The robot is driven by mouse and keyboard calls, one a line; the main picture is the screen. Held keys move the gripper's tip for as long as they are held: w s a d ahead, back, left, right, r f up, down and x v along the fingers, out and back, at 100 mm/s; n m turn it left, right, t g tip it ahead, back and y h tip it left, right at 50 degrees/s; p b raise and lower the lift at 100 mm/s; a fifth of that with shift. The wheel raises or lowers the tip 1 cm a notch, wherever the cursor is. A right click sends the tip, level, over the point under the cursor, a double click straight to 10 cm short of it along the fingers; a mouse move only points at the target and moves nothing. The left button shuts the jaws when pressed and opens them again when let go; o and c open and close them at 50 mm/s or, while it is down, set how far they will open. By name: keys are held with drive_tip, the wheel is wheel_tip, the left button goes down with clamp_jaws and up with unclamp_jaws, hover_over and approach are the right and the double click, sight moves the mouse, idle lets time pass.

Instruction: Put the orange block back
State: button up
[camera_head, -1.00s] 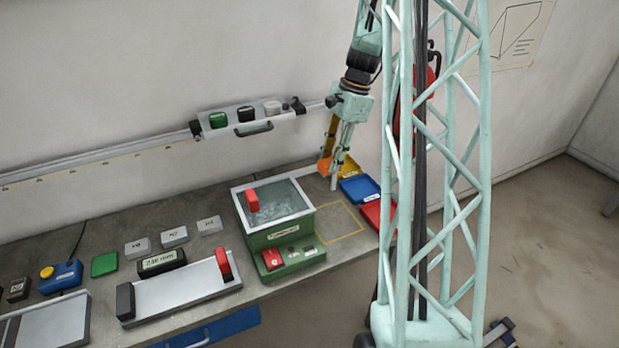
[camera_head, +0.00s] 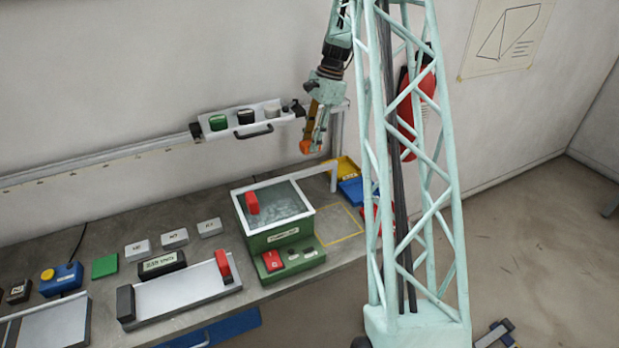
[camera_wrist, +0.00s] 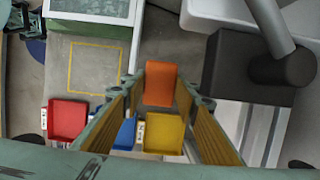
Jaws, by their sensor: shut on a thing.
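My gripper (camera_head: 309,137) is shut on the orange block (camera_head: 305,147) and holds it in the air, above the back of the bench and right of the wall rack. In the wrist view the orange block (camera_wrist: 160,84) sits between the fingertips of my gripper (camera_wrist: 160,90). Below it in that view are the yellow tray (camera_wrist: 163,133), the blue tray (camera_wrist: 125,133) and the red tray (camera_wrist: 68,118). In the head view the yellow tray (camera_head: 346,168) and blue tray (camera_head: 353,190) show partly, and my column hides much of the red tray.
A green tank (camera_head: 278,235) of liquid with a red piece at its rim stands left of a yellow outlined square (camera_head: 338,228), which is empty. The wall rack (camera_head: 245,118) holds green, black and grey pieces. A long rail (camera_head: 100,161) runs along the wall.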

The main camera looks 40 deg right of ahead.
drive_tip(key=shift+w+d, duration=0.2)
drive_tip(key=shift+w, duration=0.45)
drive_tip(key=shift+f, duration=0.35)
wheel_tip(320, 180, down, 14)
drive_tip(key=shift+r, duration=0.25)
drive_tip(key=shift+f+b, duration=0.35)
drive_tip(key=shift+f, duration=1.6)
drive_tip(key=shift+f, duration=0.15)
drive_tip(key=o, duration=1)
drive_tip(key=shift+c, duration=0.2)
